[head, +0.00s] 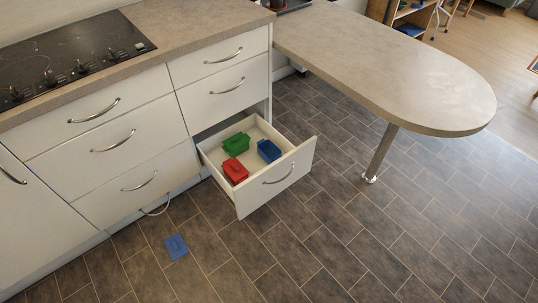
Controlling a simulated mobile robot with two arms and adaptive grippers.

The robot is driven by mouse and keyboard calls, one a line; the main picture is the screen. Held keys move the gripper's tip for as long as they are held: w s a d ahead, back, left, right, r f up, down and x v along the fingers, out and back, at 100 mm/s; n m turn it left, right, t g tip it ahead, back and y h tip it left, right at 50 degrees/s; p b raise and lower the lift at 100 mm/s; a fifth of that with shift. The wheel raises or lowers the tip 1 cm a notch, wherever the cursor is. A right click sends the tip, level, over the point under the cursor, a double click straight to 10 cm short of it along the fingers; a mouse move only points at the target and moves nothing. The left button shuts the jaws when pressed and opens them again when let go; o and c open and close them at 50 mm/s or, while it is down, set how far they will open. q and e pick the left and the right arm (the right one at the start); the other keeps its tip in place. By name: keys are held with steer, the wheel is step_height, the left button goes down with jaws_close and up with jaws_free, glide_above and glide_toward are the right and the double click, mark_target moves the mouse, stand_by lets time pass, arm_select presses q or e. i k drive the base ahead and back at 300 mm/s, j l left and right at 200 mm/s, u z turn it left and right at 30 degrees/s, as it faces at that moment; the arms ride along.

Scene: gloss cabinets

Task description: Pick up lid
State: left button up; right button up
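A flat blue lid (176,247) lies on the dark tiled floor, in front of the cabinets and left of the open drawer. The pulled-out bottom drawer (300,160) holds a green box (236,144), a red box (235,172) and a blue box (269,151). The blue box looks open on top; I cannot tell clearly for the others. Neither of my grippers shows in the head view.
White cabinets with bar handles (100,176) line the left, under a counter with a black hob (70,60). A rounded peninsula counter (400,70) stands on a metal leg (381,152) at the right. The floor around the lid is clear.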

mark_target(176, 245)
steer(key=u, duration=1.3)
steer(key=i+j+z, duration=0.15)
steer(key=j, duration=0.2)
steer(key=i+j+z, duration=0.15)
steer(key=j, duration=0.25)
steer(key=i, duration=0.1)
